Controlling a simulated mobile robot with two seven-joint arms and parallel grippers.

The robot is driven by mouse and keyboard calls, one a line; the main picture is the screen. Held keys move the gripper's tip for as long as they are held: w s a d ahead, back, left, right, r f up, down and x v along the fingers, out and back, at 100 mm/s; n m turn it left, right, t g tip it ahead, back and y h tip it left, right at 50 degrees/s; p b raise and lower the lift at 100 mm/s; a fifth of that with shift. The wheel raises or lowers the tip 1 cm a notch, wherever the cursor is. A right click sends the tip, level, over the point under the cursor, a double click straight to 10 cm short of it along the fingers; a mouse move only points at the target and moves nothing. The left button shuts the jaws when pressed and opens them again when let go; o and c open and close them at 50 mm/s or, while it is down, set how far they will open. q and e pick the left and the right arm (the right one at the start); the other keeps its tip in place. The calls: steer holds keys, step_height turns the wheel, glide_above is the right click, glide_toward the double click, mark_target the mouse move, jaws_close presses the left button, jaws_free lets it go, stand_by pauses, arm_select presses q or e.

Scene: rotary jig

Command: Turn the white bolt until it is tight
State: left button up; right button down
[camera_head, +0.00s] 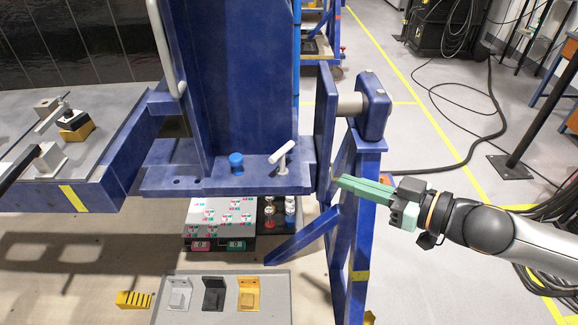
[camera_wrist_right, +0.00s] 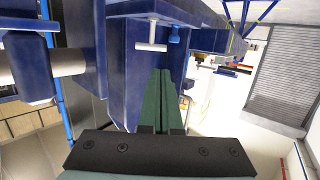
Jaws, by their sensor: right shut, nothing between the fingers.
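The white bolt (camera_head: 283,158) has a slanted T-shaped handle and stands upright on the blue bracket ledge (camera_head: 210,181) of the jig. It also shows in the wrist view (camera_wrist_right: 151,46), beyond my fingertips. My right gripper (camera_head: 338,181) has long green fingers and comes in from the right. It is shut and empty, to the right of and a little lower in the picture than the bolt, apart from it. The closed green fingers also show in the wrist view (camera_wrist_right: 160,72). My left gripper is not in view.
A blue knob (camera_head: 236,162) stands left of the bolt. Below are a grey tray (camera_head: 208,312) with brackets and a blue support leg (camera_head: 352,220).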

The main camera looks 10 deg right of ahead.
steer(key=p, duration=0.2)
glide_toward(276, 160)
steer(key=x, duration=0.7)
steer(key=shift+w+d, duration=0.1)
steer(key=shift+d, duration=0.05)
stand_by(0.6)
stand_by(0.3)
